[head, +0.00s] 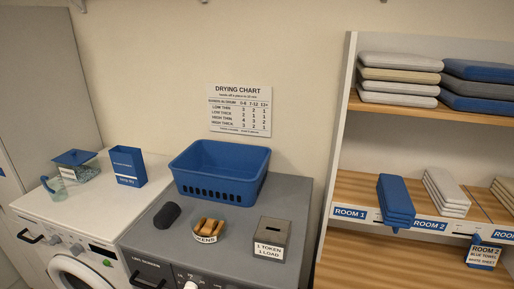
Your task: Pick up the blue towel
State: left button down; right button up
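A stack of folded blue towels (395,197) lies on the middle shelf, above the ROOM 1 label. More folded blue cloths (478,70) lie in a stack on the upper shelf at the right, cut off by the picture edge. A card (483,257) hanging at the right reads ROOM 2, BLUE TOWEL, WHITE SHEET. Neither of my grippers shows in the head view.
White folded cloths (446,190) lie beside the blue stack. An empty-looking blue basket (220,190), a token tray (206,238), a token box (273,240) and a dark rounded object (166,215) stand on the grey dryer (222,262). A washer (95,208) stands left.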

aim_at(397, 209)
jog(key=l+z, duration=0.95)
